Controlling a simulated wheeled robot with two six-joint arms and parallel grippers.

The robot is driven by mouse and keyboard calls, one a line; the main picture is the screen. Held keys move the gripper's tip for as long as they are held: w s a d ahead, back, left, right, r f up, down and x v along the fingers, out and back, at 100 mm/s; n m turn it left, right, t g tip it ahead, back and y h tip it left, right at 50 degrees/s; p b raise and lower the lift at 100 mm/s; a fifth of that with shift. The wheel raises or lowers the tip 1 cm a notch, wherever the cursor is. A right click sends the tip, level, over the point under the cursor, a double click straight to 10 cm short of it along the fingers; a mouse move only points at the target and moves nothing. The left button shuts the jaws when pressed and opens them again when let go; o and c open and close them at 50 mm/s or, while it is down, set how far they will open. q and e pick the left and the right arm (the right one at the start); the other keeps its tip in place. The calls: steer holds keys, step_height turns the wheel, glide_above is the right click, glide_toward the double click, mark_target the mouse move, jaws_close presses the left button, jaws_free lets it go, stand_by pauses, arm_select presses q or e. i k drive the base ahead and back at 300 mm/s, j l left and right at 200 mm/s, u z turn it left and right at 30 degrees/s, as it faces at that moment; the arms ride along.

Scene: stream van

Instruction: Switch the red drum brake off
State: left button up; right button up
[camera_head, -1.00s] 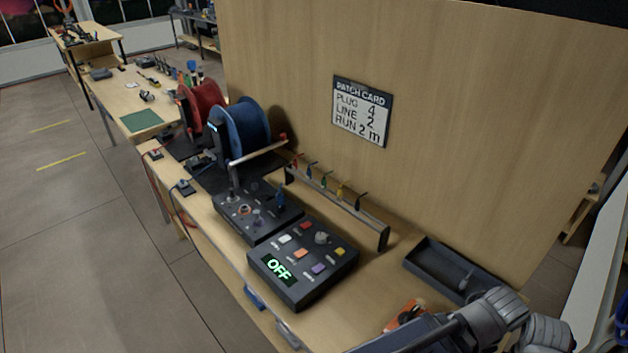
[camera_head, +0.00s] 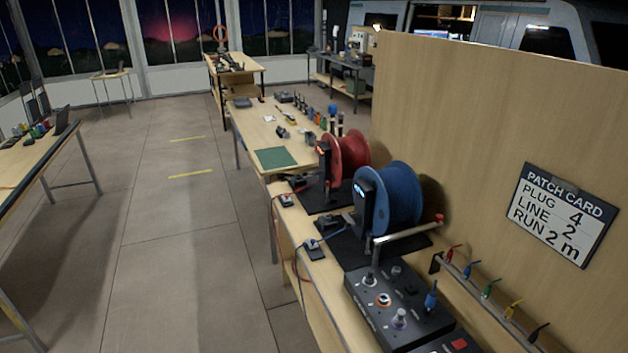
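The red drum (camera_head: 348,152) stands on the bench behind the blue drum (camera_head: 391,198), near the upright wooden panel. A dark upright unit with a small red light (camera_head: 325,162) is at the red drum's left side. The blue drum has a similar dark unit with a lit blue display (camera_head: 363,206). A metal lever with a red end (camera_head: 410,231) reaches across in front of the blue drum. I cannot make out the red drum's brake or its setting. Neither of my grippers is in view.
A control box with knobs (camera_head: 398,306) sits at the bench's near end. A rack of coloured plugs (camera_head: 489,290) runs below the patch card (camera_head: 562,214). A green mat (camera_head: 276,158) lies on the farther table. The floor left of the bench is clear.

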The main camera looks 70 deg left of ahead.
mark_target(327, 183)
steer(key=j, duration=1.35)
steer(key=k+j, duration=0.15)
steer(key=j, duration=1.2)
steer(key=j+u, duration=0.2)
steer(key=j, duration=0.6)
steer(key=u, duration=1.3)
steer(key=i+j+u, duration=0.25)
steer(key=u, duration=0.15)
steer(key=i+j+u, duration=0.35)
steer(key=k+l, duration=0.1)
